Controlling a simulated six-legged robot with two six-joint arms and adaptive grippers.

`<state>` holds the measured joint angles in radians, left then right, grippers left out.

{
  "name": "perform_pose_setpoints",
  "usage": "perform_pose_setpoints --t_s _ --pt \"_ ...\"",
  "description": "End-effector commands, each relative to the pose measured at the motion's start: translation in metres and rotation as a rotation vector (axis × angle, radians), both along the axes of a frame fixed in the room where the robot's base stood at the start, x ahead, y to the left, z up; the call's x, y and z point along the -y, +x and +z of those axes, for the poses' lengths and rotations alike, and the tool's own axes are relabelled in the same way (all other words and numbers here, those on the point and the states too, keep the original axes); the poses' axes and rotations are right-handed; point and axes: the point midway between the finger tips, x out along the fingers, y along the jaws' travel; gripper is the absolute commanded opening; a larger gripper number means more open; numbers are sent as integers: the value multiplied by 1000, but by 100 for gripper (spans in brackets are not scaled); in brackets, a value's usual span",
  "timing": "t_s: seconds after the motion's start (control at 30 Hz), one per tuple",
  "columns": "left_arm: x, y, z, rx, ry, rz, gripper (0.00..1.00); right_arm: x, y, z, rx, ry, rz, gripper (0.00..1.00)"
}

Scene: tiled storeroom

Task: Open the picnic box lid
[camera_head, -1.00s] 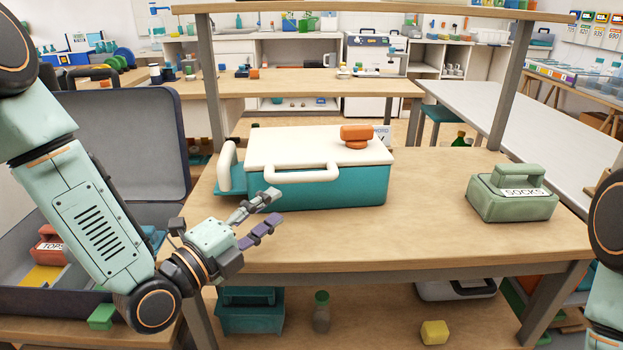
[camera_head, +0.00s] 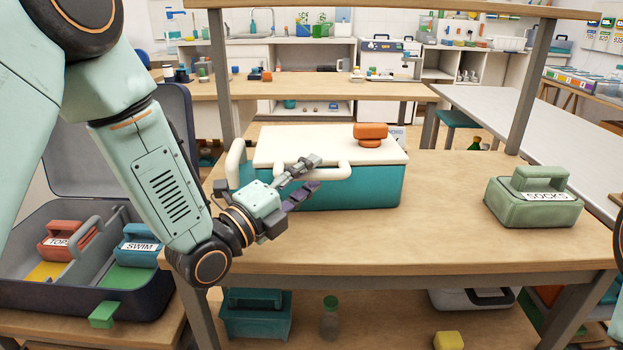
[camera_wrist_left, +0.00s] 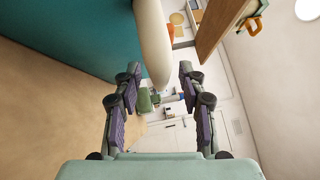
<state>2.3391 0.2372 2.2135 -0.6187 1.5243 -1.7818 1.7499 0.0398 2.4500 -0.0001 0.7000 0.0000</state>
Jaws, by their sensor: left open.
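The picnic box (camera_head: 236,180) is teal with a white lid (camera_head: 300,142) lying shut on top. An orange knob (camera_head: 371,131) sits on the lid, and a white handle (camera_head: 345,172) runs along its front edge. My left gripper (camera_head: 314,174) is open in front of the box and hides part of this handle. In the left wrist view, a white bar (camera_wrist_left: 152,40) reaches in between my open fingers (camera_wrist_left: 158,85), with the teal box wall (camera_wrist_left: 95,35) at left. I cannot tell whether they touch. My right gripper is out of view.
The wooden table (camera_head: 430,235) is clear between the box and a green SOCKS case (camera_head: 530,200). An open dark suitcase (camera_head: 80,285) with small TOPS and SWIM cases stands at left. A shelf board (camera_head: 400,8) on posts spans above the table.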

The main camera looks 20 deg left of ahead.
Motion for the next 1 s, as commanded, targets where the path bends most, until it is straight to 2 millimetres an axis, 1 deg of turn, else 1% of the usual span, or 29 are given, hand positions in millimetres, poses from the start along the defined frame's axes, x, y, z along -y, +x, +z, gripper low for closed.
perform_pose_setpoints --t_s 0.03,0.2,0.47,0.9,0.97,1.0 --pt "2 4 0 2 3 -2 41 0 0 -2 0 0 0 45" --pt "5 12 2 0 0 -1 41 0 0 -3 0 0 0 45" --pt "5 13 2 0 -1 0 41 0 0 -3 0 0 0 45" --pt "5 13 2 0 -1 0 5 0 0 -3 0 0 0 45" --pt "5 13 2 0 -1 0 0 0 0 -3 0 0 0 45" --pt "5 13 2 0 -1 0 0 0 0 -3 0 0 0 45"
